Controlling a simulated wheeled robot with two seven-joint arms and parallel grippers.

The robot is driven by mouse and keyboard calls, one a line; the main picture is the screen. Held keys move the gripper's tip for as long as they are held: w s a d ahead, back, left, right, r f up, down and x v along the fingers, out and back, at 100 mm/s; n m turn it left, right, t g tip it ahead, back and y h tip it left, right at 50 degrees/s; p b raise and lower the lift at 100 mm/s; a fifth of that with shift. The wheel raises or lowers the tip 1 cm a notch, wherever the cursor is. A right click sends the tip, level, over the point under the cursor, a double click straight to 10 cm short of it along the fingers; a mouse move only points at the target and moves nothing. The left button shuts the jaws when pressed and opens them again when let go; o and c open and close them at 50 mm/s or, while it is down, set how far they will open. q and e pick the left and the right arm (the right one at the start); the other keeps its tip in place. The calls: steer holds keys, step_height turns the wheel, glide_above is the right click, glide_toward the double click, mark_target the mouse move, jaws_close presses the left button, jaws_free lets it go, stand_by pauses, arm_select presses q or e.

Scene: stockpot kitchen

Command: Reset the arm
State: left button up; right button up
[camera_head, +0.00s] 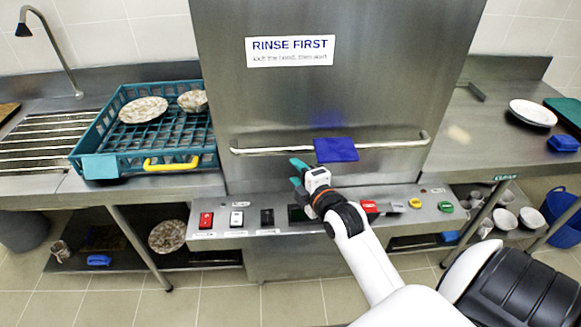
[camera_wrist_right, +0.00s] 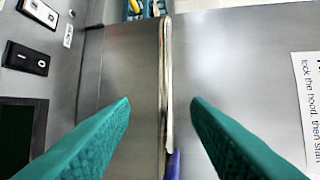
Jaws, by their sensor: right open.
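My right arm reaches in from the lower right in the head view. Its gripper (camera_head: 297,173) has teal fingers that stand apart, in front of the steel hood (camera_head: 300,110) and just below its long bar handle (camera_head: 270,151). In the right wrist view the fingers of the open gripper (camera_wrist_right: 160,106) frame the handle bar (camera_wrist_right: 166,85), with nothing held. I cannot tell how far the fingers are from the bar. A blue cloth (camera_head: 336,150) hangs on the handle; its edge shows in the wrist view (camera_wrist_right: 173,165). My left gripper is not in view.
A control panel (camera_head: 250,233) with several switches and buttons runs below the hood, close under my right gripper. A teal rack (camera_head: 90,132) with patterned dishes stands on the left counter. A white plate (camera_head: 533,113) lies on the right counter. Shelves below hold dishes.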

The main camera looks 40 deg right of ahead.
steer(key=s+a+f+m+g+y, duration=0.1)
steer(key=s+a+f+m+g, duration=0.35)
steer(key=s, duration=0.35)
steer(key=s+a+f+m+g+y, duration=0.1)
steer(key=s+a+f+m+g, duration=0.3)
steer(key=s, duration=0.4)
steer(key=s+a+f+m+g+y, duration=0.1)
steer(key=s+a+f+m+g, duration=0.25)
steer(key=s+a+m, duration=0.35)
step_height(320, 180, down, 28)
steer(key=s+n+g, duration=0.1)
steer(key=s+n, duration=0.1)
steer(key=s, duration=0.1)
steer(key=s+d+f, duration=0.1)
steer(key=s+f, duration=0.6)
steer(key=s, duration=0.1)
steer(key=s+d+f+g+b, duration=0.1)
steer(key=s+d+f, duration=0.1)
steer(key=s+f, duration=0.5)
steer(key=shift+s+d+f+g+h, duration=0.3)
steer(key=shift+s+f, duration=0.05)
steer(key=shift+f, duration=0.15)
